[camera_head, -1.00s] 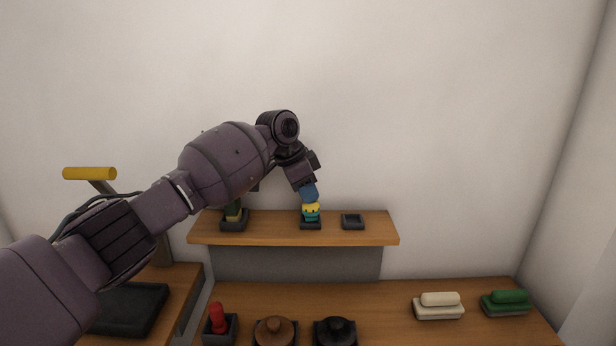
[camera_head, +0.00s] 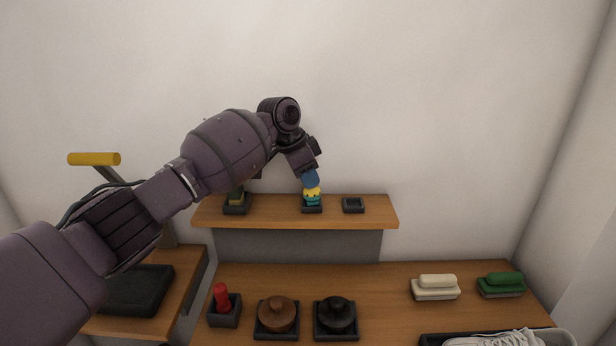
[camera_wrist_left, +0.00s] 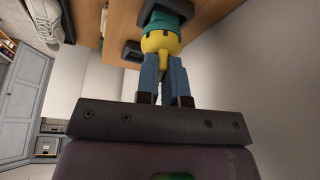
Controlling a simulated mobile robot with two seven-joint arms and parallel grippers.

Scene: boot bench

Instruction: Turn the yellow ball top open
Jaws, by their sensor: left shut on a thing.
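The yellow ball top (camera_head: 312,191) sits on a teal body (camera_head: 312,201) in a dark holder (camera_head: 312,209) on the raised wooden shelf. It also shows in the left wrist view (camera_wrist_left: 160,43), with a small yellow tab between the fingers. My left gripper (camera_head: 311,180) comes down on it from above, its blue fingers shut on the ball top. The fingers also show in the left wrist view (camera_wrist_left: 163,68). They partly hide the ball top in the head view. My right gripper is not in view.
On the shelf (camera_head: 270,215) stand a dark green-and-yellow item in a holder (camera_head: 236,208) and an empty holder (camera_head: 353,205). Below are a red-handled item (camera_head: 222,297), a brown round tin (camera_head: 277,315), a black one (camera_head: 337,316) and two brushes (camera_head: 436,287).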

